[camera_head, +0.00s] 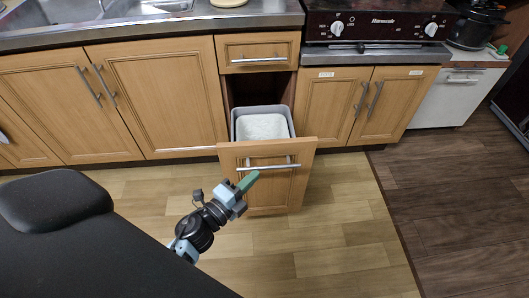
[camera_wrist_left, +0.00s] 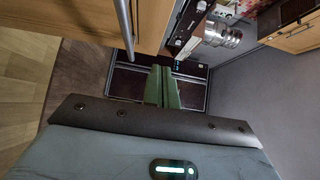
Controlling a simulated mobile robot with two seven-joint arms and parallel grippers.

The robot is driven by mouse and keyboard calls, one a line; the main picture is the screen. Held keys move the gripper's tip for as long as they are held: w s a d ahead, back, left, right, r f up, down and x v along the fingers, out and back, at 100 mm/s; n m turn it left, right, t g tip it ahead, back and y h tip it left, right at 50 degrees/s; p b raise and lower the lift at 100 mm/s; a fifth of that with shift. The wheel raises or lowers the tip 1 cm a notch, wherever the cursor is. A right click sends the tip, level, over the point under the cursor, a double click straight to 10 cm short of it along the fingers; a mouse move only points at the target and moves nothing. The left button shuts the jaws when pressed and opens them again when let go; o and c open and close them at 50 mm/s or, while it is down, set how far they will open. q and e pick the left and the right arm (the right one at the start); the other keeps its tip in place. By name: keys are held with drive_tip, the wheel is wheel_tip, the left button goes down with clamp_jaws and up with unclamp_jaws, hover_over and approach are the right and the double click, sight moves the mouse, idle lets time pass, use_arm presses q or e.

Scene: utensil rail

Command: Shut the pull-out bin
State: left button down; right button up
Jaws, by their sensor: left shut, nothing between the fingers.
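The pull-out bin's wooden front (camera_head: 262,196) stands out from the cabinet row in the head view, so the bin is open. Its grey tub with a pale inside (camera_head: 263,127) shows behind the front. A horizontal metal bar handle (camera_head: 268,167) crosses the front near its top. My left gripper (camera_head: 250,180) is shut and empty, its green fingertips in front of the bin front just below the handle's left part; contact cannot be told. In the left wrist view the shut green fingers (camera_wrist_left: 162,88) show, with a metal bar (camera_wrist_left: 124,30) to their upper left. My right gripper is not in view.
A shut drawer (camera_head: 258,52) sits above the bin opening. Shut cabinet doors (camera_head: 160,95) stand left and more doors (camera_head: 365,103) right. A stove (camera_head: 378,22) and sink (camera_head: 100,12) are above. The floor (camera_head: 340,240) before the cabinets is clear.

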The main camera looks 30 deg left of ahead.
use_arm(q)
approach(273, 145)
drive_tip(key=w+d, duration=0.3)
drive_tip(key=d, duration=0.1)
drive_tip(key=shift+w+a, duration=0.85)
drive_tip(key=shift+a, duration=0.15)
drive_tip(key=shift+w+a, duration=0.2)
drive_tip(key=shift+w, duration=0.05)
drive_tip(key=shift+w+a, duration=0.2)
drive_tip(key=shift+w, duration=0.1)
